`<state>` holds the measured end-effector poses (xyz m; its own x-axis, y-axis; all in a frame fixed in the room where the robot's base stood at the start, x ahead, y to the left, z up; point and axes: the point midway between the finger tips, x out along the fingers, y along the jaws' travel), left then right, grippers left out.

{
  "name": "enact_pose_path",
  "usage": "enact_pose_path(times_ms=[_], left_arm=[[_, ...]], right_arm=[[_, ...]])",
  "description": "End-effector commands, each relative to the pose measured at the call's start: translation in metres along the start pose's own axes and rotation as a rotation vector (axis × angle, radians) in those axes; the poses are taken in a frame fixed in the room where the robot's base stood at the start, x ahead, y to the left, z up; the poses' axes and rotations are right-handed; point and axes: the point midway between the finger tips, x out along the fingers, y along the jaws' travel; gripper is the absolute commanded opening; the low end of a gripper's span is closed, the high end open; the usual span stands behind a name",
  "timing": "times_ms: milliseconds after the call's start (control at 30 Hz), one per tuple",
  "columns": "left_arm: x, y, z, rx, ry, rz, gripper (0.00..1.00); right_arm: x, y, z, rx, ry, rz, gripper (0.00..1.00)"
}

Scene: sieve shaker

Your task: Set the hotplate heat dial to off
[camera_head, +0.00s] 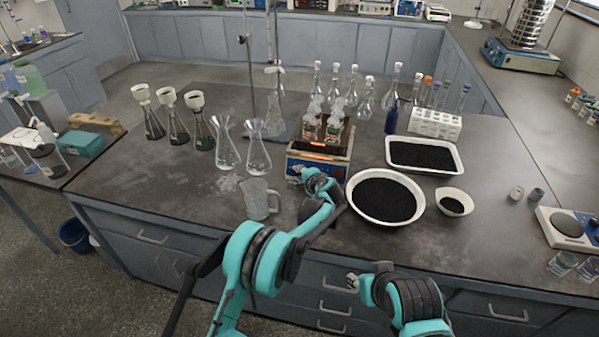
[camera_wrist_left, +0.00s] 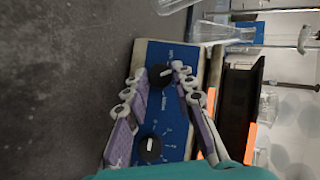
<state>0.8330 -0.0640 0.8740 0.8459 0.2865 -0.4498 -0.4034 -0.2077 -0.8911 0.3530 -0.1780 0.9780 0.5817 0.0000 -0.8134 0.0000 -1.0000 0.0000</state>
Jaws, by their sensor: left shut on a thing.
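The hotplate (camera_head: 318,160) stands on the bench, its top glowing orange at the front edge and its blue panel facing me. In the left wrist view the blue panel (camera_wrist_left: 178,128) carries two black dials with white pointer marks. My left gripper (camera_head: 318,184) is at the panel. In the wrist view its fingers (camera_wrist_left: 159,76) sit on either side of the upper dial (camera_wrist_left: 161,77) and are shut on it. The lower dial (camera_wrist_left: 150,149) is free, with numbers around it. The labels are too small to read. My right gripper (camera_head: 354,282) is low at the front, its fingers unclear.
Flasks with steam (camera_head: 333,130) stand on the hotplate. A large white dish of black grains (camera_head: 353,207) is close to the right. A glass beaker (camera_head: 258,198) and conical flasks (camera_head: 228,155) stand to the left. The front left bench top is clear.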

Motion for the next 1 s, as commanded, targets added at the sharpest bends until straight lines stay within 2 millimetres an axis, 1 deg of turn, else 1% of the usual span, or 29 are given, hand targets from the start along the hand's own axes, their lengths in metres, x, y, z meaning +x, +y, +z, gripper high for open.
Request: enact_pose_path(times_ms=[100, 600, 800, 1000], left_arm=[[-0.001, -0.004, 0.0, -0.094, -0.005, 0.063, 0.0], [0.001, -0.008, 0.002, -0.473, -0.021, 0.315, 0.0], [0.002, -0.009, 0.002, -0.586, -0.026, 0.39, 0.0], [0.002, -0.009, 0.003, -0.658, -0.028, 0.438, 0.0]], right_arm=[[-0.008, 0.0, -0.005, 0.0, 0.0, 0.0, 0.4], [-0.027, 0.0, -0.019, 0.0, 0.0, 0.0, 0.4], [-0.031, 0.0, -0.022, 0.0, 0.0, 0.0, 0.4], [-0.034, 0.0, -0.024, 0.0, 0.0, 0.0, 0.4]])
